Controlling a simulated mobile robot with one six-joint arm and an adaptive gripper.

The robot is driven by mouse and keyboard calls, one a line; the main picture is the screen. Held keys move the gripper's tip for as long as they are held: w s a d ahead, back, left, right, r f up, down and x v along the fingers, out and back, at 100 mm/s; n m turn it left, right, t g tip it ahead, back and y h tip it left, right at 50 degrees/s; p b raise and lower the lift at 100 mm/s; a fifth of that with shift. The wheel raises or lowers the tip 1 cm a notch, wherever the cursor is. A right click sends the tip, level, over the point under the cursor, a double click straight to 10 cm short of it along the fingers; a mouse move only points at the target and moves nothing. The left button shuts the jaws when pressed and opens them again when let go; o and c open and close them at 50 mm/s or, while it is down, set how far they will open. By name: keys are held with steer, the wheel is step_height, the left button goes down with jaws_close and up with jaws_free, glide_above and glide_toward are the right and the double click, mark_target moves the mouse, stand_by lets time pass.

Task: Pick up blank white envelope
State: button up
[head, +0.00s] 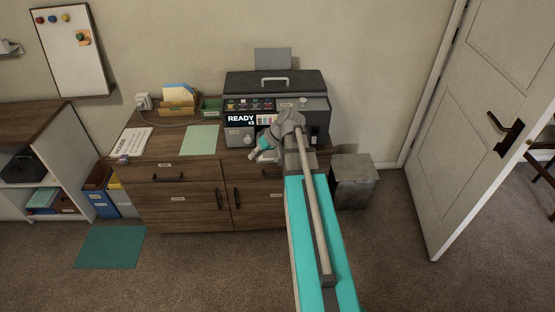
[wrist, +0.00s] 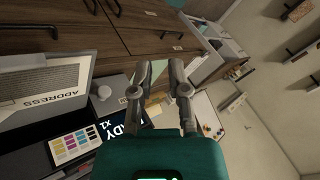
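My gripper (head: 254,152) is in front of the printer (head: 275,85), low over the cabinet top. In the wrist view its two fingers (wrist: 159,66) stand apart with nothing clearly held between them. I cannot pick out a blank white envelope with certainty. A holder (head: 178,107) at the back of the cabinet contains yellow, pale blue and whitish paper items. A small pale patch shows beside the gripper in the head view, partly hidden by it. In the wrist view, a light panel or sheet marked ADDRESS (wrist: 62,93) is at the left, printed, so not blank.
The printer's screen (head: 240,120) reads READY. A pale green sheet (head: 195,140) and a printed white sheet (head: 134,141) lie on the wooden cabinet (head: 178,196). A grey bin (head: 353,181) stands to the right, near the door (head: 485,120). A whiteboard (head: 73,55) hangs at upper left.

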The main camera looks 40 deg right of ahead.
steer(key=s+d+f+t+b, duration=0.1)
steer(key=d+t+b, duration=0.1)
steer(key=d, duration=0.7)
steer(key=s+d+f+t+b, duration=0.1)
steer(key=d+t+b, duration=0.2)
steer(key=d, duration=0.6)
steer(key=s+d+f+m+t+b, duration=0.1)
steer(key=s+d+f+t+b, duration=0.1)
steer(key=d+b, duration=0.4)
steer(key=d+t, duration=0.1)
steer(key=d, duration=0.3)
steer(key=b+x, duration=0.3)
steer(key=x, duration=0.5)
steer(key=shift+w, duration=0.3)
steer(key=shift+a+f, duration=0.1)
steer(key=shift+f, duration=0.05)
steer(key=shift+w, duration=0.1)
steer(key=shift+f+b+x, duration=0.2)
steer(key=shift+b+x, duration=0.85)
steer(key=shift+x, duration=1.45)
